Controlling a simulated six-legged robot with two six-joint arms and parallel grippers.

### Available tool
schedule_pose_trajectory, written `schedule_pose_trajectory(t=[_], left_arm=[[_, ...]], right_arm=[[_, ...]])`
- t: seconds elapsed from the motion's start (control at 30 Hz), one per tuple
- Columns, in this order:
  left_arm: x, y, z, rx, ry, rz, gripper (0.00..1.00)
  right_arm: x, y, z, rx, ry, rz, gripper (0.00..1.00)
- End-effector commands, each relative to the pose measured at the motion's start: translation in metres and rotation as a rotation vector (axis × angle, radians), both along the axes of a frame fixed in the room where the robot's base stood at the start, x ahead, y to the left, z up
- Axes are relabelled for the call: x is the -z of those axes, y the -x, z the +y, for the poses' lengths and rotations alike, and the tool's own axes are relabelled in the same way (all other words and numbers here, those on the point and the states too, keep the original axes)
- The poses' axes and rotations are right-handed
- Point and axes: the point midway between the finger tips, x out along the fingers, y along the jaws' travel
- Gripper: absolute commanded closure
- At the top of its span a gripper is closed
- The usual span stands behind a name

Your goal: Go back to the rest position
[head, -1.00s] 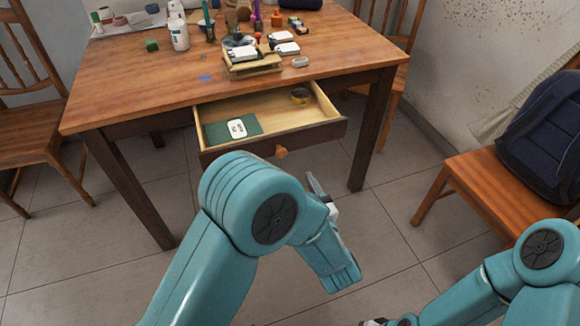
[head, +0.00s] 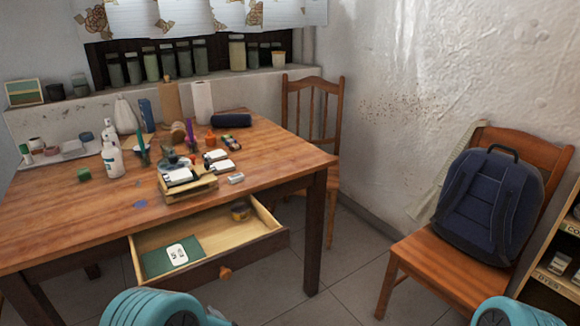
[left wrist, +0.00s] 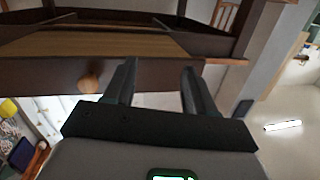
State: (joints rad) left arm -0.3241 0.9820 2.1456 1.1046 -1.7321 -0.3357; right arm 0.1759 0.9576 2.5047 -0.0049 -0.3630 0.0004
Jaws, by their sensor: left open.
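My left gripper (left wrist: 160,90) shows in the left wrist view with its two fingers apart and nothing between them. Beyond the fingers are the underside of the table and the front of the drawer with a round wooden knob (left wrist: 90,83). In the head view only the top of my left arm (head: 150,308) shows at the bottom edge, and its gripper is out of the picture. A bit of my right arm (head: 512,312) shows at the bottom right; the right gripper is not seen.
The wooden table (head: 75,222) has its drawer (head: 262,240) pulled out, holding a green sheet with a white card (head: 177,255) and a tape roll (head: 240,211). Bottles and small items crowd the tabletop. A chair with a navy backpack (head: 490,205) stands at the right.

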Motion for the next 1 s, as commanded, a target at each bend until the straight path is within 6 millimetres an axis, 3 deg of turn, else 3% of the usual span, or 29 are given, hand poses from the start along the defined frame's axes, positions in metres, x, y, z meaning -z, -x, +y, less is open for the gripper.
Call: schedule_pose_trajectory(t=[0.03, 0.1, 0.17, 0.2, 0.3, 0.4, 0.53, 0.67, 0.7, 1.0], left_arm=[[0.029, 0.004, 0.033, -0.003, 0.037, 0.08, 0.45], [0.077, 0.011, 0.056, 0.064, 0.153, 0.204, 0.45], [0.12, 0.026, 0.06, 0.147, 0.294, 0.328, 0.45], [0.146, 0.04, 0.053, 0.211, 0.394, 0.414, 0.45], [0.19, 0.08, 0.022, 0.359, 0.615, 0.613, 0.45], [0.21, 0.122, -0.015, 0.49, 0.775, 0.791, 0.45], [0.216, 0.174, -0.056, 0.633, 0.909, 1.003, 0.45], [0.215, 0.221, -0.078, 0.696, 1.017, 1.208, 0.45], [0.195, 0.222, -0.078, 0.678, 1.031, 1.208, 0.45], [0.106, 0.22, -0.078, 0.68, 1.026, 1.203, 0.45]], right_arm=[[0.0, 0.0, 0.0, 0.0, 0.0, 0.0, 0.57], [0.0, 0.0, 0.0, 0.0, 0.0, 0.0, 0.57], [0.0, 0.0, 0.0, 0.0, 0.0, 0.0, 0.57], [0.0, 0.0, 0.0, 0.0, 0.0, 0.0, 0.57], [0.0, 0.0, 0.0, 0.0, 0.0, 0.0, 0.57], [0.0, 0.0, 0.0, 0.0, 0.0, 0.0, 0.57], [0.0, 0.0, 0.0, 0.0, 0.0, 0.0, 0.57], [0.0, 0.0, 0.0, 0.0, 0.0, 0.0, 0.57], [-0.02, 0.0, 0.0, 0.001, 0.0, 0.001, 0.57], [-0.11, 0.0, 0.0, 0.0, 0.0, 0.0, 0.57]])
